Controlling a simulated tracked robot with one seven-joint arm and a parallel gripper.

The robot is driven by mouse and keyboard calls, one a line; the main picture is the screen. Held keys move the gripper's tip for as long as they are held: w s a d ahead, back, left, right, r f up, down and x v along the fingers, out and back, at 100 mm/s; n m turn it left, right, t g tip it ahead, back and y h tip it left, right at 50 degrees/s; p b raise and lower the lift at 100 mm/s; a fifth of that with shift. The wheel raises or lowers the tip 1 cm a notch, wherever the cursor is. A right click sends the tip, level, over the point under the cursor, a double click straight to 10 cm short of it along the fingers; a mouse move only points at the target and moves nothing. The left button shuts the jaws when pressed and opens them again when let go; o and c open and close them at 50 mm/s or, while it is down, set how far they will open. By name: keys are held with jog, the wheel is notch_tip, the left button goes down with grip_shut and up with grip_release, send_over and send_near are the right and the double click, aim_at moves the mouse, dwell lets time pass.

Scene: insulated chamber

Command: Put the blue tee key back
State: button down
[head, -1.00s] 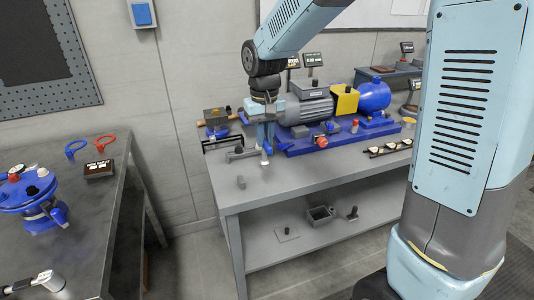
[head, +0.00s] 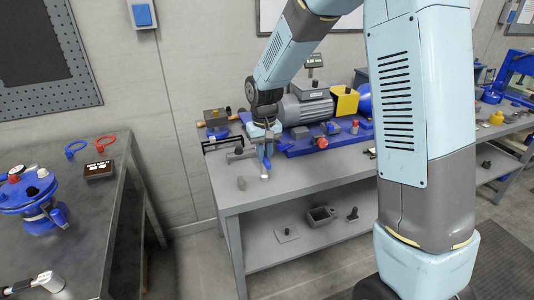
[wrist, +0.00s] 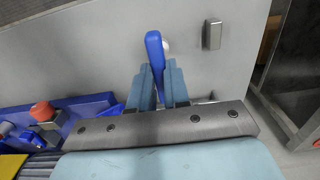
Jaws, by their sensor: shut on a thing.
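My gripper (wrist: 158,82) is shut on the blue tee key (wrist: 154,45), whose blue part sticks out past the fingertips in the wrist view. A small white round part shows just behind it. In the head view my gripper (head: 264,150) points down over the near left part of the grey workbench (head: 300,180). The blue of the key (head: 268,160) shows only as a thin strip there, with a pale tip below it. Whether the tip touches the bench top, I cannot tell. Most of the key is hidden by the fingers.
A black rack (head: 222,143) is left of my gripper. A motor (head: 305,108) on a blue base is behind right. A dark bench (head: 110,215) stands left.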

jog(key=c, duration=1.1)
grip_release()
notch_tip(320, 180, up, 10)
jog(key=r, duration=0.1)
jog(key=s+d+r+t, duration=0.1)
jog(key=s+d+r, duration=0.4)
jog(key=d+r, duration=0.15)
jog(key=s+d+r+m+t, duration=0.1)
jog(key=s+d+r+t, duration=0.1)
jog(key=s+d, duration=0.4)
jog(key=s+d+r+m+t, duration=0.2)
jog(key=s+d, duration=0.5)
jog(key=s, duration=0.7)
jog(key=shift+s+r+t, duration=0.2)
jog(key=shift+s+t, duration=0.1)
